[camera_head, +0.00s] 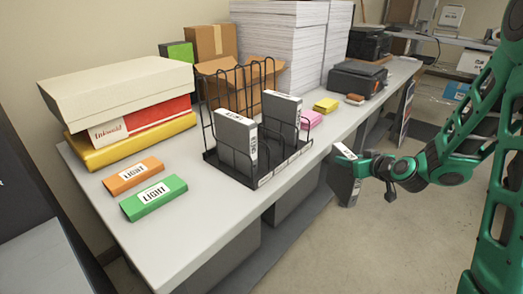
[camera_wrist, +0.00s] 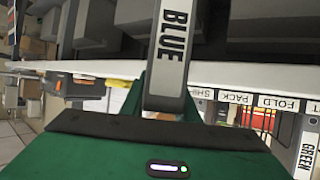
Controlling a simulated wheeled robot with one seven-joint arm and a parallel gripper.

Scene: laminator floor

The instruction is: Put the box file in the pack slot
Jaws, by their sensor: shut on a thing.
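My gripper (camera_head: 364,167) is shut on a grey box file (camera_head: 343,184) and holds it in the air off the table's right edge. In the wrist view the held file (camera_wrist: 170,85) has a white label reading BLUE. The black wire rack (camera_head: 213,160) stands on the table, to the left of my gripper. It holds two grey box files, one at the near left (camera_head: 237,145) and one further right (camera_head: 282,115), with a gap between them. In the wrist view, the PACK label (camera_wrist: 235,97) lies between FOLD and a partly hidden label. A GREEN-labelled file (camera_wrist: 306,150) shows at right.
Orange (camera_head: 133,176) and green (camera_head: 153,198) LIGHT packs lie left of the rack, near stacked boxes (camera_head: 120,90). Pink (camera_head: 311,119) and yellow (camera_head: 326,105) blocks lie right of it. Paper stacks (camera_head: 285,45) stand behind. The floor below the held file is open.

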